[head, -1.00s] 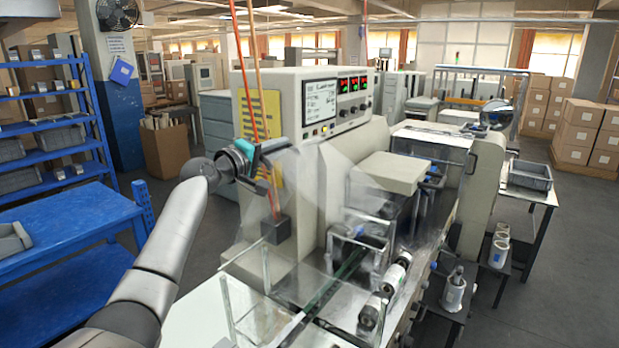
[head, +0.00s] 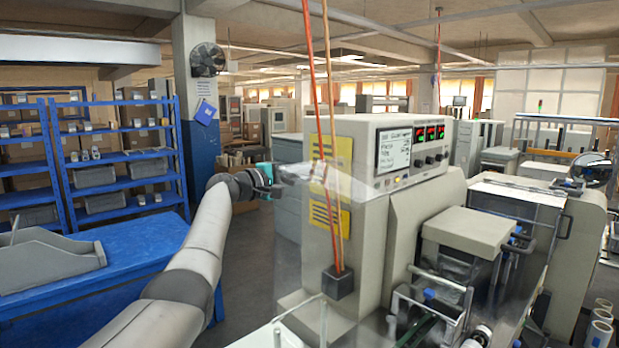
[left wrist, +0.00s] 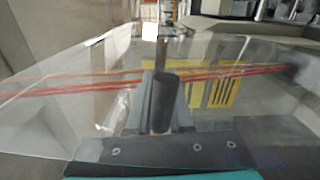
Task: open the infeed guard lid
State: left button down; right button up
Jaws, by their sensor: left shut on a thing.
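The infeed guard lid (head: 291,235) is a clear panel on the near left side of the cream wrapping machine (head: 362,215). It stands raised, but its outline is faint and its hinge is hard to make out. My left gripper (head: 277,181) is at the lid's upper edge, left of the machine's cabinet, and is shut on the lid's handle or edge. In the left wrist view a dark round bar (left wrist: 163,102) is at the gripper, with the clear lid (left wrist: 70,115) spreading out to both sides. My right gripper is not in view.
Red and orange cables (head: 322,130) hang down to a dark box (head: 337,283) by the cabinet. A blue table (head: 140,240) and blue shelves (head: 115,150) are at the left. A carton-coloured bin and grey cabinets stand behind. Bare floor shows between table and machine.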

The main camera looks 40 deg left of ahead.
pick_arm(q)
jog(key=shift+a+r, duration=0.2)
jog(key=shift+a, duration=0.1)
jog(key=c, duration=0.8)
grip_release()
jog(key=shift+d, duration=0.15)
jog(key=shift+c, duration=0.2)
jog(key=shift+f, duration=0.15)
